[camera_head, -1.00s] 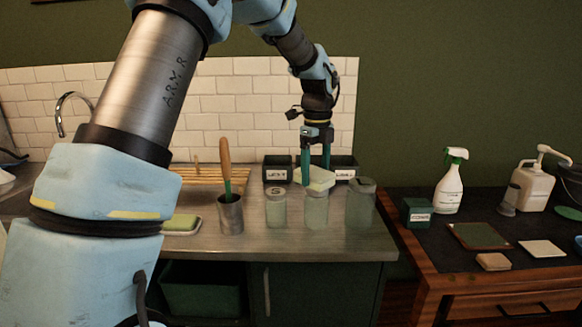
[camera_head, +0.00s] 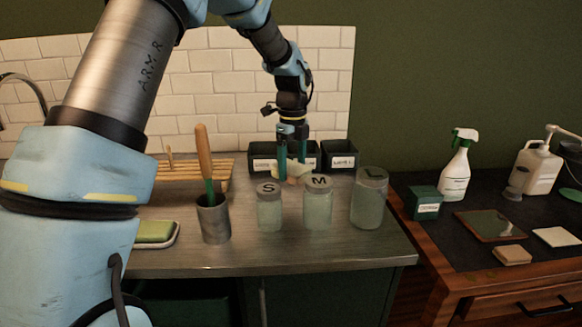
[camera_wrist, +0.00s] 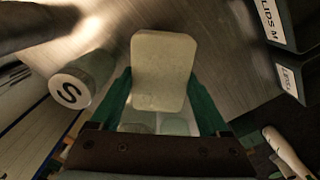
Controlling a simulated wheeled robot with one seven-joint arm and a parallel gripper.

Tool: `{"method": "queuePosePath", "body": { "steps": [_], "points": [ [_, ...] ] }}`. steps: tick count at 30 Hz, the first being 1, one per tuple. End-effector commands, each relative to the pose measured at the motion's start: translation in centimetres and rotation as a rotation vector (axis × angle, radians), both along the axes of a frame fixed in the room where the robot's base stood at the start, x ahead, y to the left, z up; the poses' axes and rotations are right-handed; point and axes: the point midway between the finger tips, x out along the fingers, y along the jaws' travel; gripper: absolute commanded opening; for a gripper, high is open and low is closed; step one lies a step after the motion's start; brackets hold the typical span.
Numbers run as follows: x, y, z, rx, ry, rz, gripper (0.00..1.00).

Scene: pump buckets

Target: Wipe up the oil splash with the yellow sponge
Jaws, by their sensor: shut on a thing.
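My gripper (camera_head: 292,160) is shut on a pale yellow sponge (camera_wrist: 162,70), holding it between its two green fingers. In the head view the sponge (camera_head: 298,170) is just behind the jars marked S (camera_head: 270,210) and M (camera_head: 317,208), low over the steel counter and in front of the dark lid bins. I cannot tell whether it touches the counter. I cannot make out the oil splash with certainty; the sponge, fingers and jars hide part of the counter there.
The L jar (camera_head: 369,200) stands to the right. A metal cup (camera_head: 213,220) with a wooden-handled tool and a dish with a green-yellow sponge (camera_head: 154,232) are to the left. Dark lid bins (camera_head: 340,155) line the wall. A spray bottle (camera_head: 456,168) stands on the right table.

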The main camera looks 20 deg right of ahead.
Motion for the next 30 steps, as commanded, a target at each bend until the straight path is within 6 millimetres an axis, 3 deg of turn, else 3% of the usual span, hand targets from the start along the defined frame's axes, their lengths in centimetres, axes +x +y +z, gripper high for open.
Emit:
{"method": "queuePosePath", "body": {
  "steps": [18, 30],
  "points": [
    [0.0, 0.0, -5.4, 0.000, 0.000, 0.000, 0.35],
    [0.0, 0.0, -5.8, 0.000, 0.000, 0.000, 0.35]
  ]
}}
